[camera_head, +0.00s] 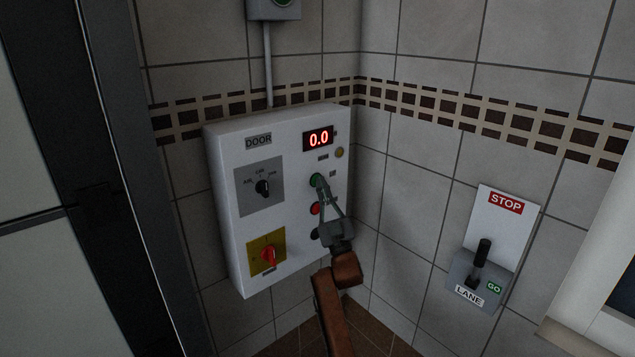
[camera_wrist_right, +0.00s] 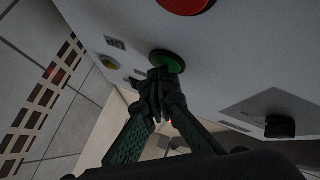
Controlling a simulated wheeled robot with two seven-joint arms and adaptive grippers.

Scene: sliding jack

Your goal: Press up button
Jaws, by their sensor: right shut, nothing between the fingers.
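The white door control box (camera_head: 224,222) hangs on the tiled wall in the head view. Its green button (camera_head: 316,180) is the top one of a column, with a red button (camera_head: 315,208) below it and a darker button (camera_head: 315,234) lowest. My right gripper (camera_head: 319,182) is shut and empty, its tips at the green button. In the right wrist view the shut fingertips (camera_wrist_right: 158,80) overlap the edge of the green button (camera_wrist_right: 167,61); I cannot tell whether they touch it. The red button (camera_wrist_right: 186,3) is at the top edge there. My left gripper is not in view.
A lever box (camera_head: 474,281) marked STOP, GO and LANE is on the right wall. A dark door frame (camera_head: 95,130) stands at the left.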

